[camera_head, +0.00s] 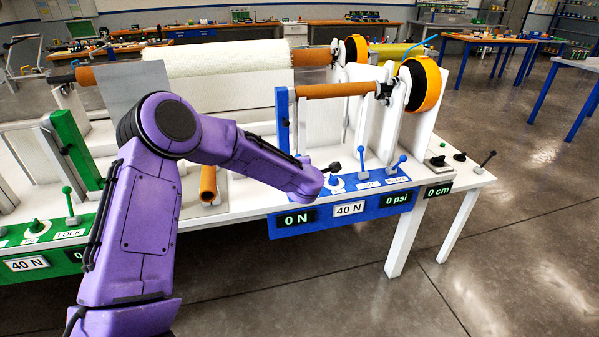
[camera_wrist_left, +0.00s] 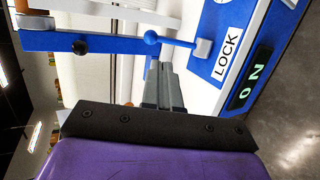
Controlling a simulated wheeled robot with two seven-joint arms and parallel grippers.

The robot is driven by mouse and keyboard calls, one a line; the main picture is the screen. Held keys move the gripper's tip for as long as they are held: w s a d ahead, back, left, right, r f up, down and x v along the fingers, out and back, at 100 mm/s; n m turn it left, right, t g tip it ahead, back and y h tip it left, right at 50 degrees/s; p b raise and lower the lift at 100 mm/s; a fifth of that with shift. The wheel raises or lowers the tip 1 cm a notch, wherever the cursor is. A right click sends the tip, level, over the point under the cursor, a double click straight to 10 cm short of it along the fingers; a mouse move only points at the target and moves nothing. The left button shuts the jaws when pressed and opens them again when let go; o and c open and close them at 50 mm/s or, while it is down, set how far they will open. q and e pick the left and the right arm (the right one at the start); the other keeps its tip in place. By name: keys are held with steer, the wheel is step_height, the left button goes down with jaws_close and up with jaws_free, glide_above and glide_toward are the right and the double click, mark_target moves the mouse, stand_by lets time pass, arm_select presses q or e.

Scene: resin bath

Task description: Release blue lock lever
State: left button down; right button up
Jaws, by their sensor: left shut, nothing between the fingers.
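The blue lock lever (camera_wrist_left: 172,41) has a round blue ball at its end and a thin rod running to a pale base beside the "LOCK" label (camera_wrist_left: 227,52). My left gripper (camera_wrist_left: 158,66) is shut and empty. Its fingertips appear just short of the lever's ball in the left wrist view; I cannot tell whether they touch. In the head view my purple left arm reaches over the blue panel (camera_head: 283,232), and its end hides the lock lever and the fingers. My right gripper is in neither view.
Two other blue levers (camera_head: 362,158) (camera_head: 398,160) stand to the right on the blue panel. A blue upright post (camera_head: 283,120) rises behind my wrist. The green panel (camera_head: 38,262) with its own levers is at the left. Open floor lies to the right.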

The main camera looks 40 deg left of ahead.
arm_select(q)
steer(key=v, duration=0.3)
steer(key=shift+s+r, duration=0.1)
steer(key=shift+r, duration=0.1)
stand_by(0.3)
